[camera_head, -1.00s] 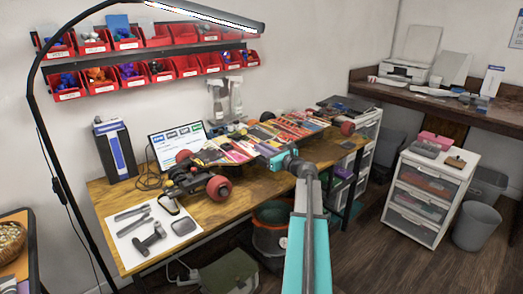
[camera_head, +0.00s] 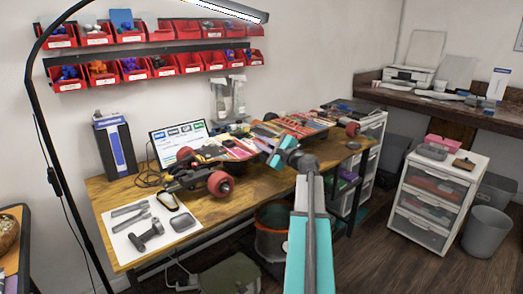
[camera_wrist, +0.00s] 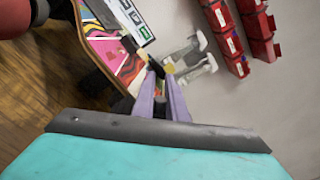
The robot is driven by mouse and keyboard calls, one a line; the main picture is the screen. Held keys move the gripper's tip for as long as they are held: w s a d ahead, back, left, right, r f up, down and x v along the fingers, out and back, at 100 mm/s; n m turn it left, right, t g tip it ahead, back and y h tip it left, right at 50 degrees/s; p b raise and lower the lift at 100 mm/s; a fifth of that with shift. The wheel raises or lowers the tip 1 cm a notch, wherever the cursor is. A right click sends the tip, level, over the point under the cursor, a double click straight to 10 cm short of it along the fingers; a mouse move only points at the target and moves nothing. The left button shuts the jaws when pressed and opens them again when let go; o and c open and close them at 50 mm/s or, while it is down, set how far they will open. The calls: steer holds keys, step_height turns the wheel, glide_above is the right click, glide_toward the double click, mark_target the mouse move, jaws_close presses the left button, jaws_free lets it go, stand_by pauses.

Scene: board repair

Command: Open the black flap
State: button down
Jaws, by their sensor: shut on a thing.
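In the wrist view, my gripper's purple fingers (camera_wrist: 160,75) are close together beside the patterned board surface (camera_wrist: 130,66). They are shut on a small dark piece, apparently the black flap (camera_wrist: 157,69). Most of the flap is hidden by the fingers, so how far it stands open cannot be told.
The workbench (camera_head: 222,207) holds a white mat with tools (camera_head: 128,243) at left and a screen (camera_head: 181,143) behind. Red bins (camera_head: 130,69) hang on the wall. A white drawer unit (camera_head: 432,200) stands at right. A bucket (camera_head: 270,240) is under the bench.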

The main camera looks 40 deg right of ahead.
mark_target(254, 154)
steer(key=n+b, duration=0.1)
steer(key=n, duration=0.1)
steer(key=a+n+b, duration=0.1)
steer(key=b, duration=0.1)
steer(key=a+n+b, duration=0.1)
steer(key=n+b, duration=0.1)
steer(key=shift+w+f+n, duration=0.15)
steer(key=shift+n, duration=0.15)
steer(key=n+b, duration=0.2)
steer(key=a+n+b, duration=0.1)
steer(key=n+b, duration=0.3)
steer(key=shift+w+a+f+b, duration=0.1)
steer(key=shift+a+f+b, duration=0.25)
steer(key=shift+a+f, duration=0.05)
steer(key=shift+n, duration=0.3)
steer(key=c, duration=2.1)
jaws_free()
steer(key=s+p, duration=0.2)
steer(key=s, duration=1.2)
steer(key=shift+a, duration=0.45)
